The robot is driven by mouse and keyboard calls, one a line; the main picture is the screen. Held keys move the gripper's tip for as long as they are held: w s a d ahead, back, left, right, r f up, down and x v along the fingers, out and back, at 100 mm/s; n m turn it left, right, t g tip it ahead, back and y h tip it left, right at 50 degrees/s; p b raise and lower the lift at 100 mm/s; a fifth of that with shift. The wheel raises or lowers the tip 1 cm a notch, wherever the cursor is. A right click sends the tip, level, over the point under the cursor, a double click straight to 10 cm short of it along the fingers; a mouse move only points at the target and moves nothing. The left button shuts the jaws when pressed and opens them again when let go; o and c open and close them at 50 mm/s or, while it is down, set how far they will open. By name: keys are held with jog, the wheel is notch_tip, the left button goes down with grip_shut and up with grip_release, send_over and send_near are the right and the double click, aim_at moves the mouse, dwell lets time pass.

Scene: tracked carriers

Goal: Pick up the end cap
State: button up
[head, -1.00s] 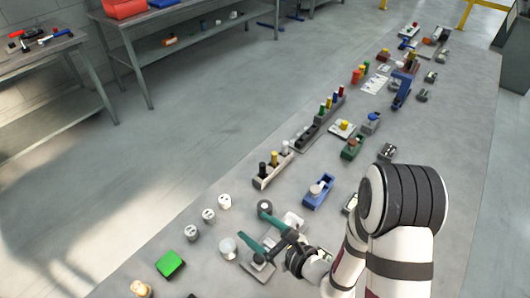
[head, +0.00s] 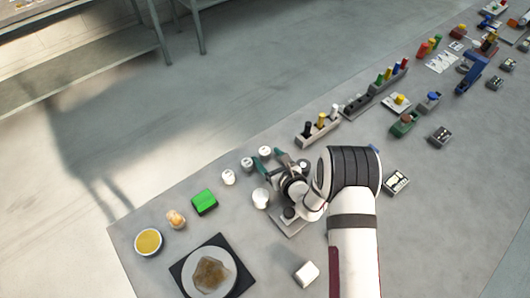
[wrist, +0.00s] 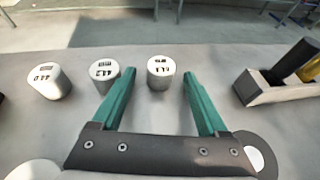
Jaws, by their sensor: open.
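Three short white cylinders with dark printed marks stand upright in a row. In the wrist view they are a left one (wrist: 48,82), a middle one (wrist: 104,75) and a right one (wrist: 160,72). The head view shows the same row, left (head: 228,177), middle (head: 247,164) and right (head: 265,152). I cannot tell for sure which piece is the end cap. My gripper (wrist: 157,76) is open, with green fingers pointing at the row. The right cylinder shows in the gap between the fingers, not gripped. My gripper (head: 270,160) partly covers the table behind it in the head view.
A black-and-yellow peg holder (wrist: 285,80) stands right of my fingers. A green block (head: 204,201), a white round piece (head: 261,198), a yellow-topped tin (head: 148,242) and a plate (head: 209,269) are nearby. A white block (head: 306,273) lies near my arm. Table is clear at lower right.

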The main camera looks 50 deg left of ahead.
jog(key=shift+a, duration=0.1)
grip_shut()
dwell(0.3)
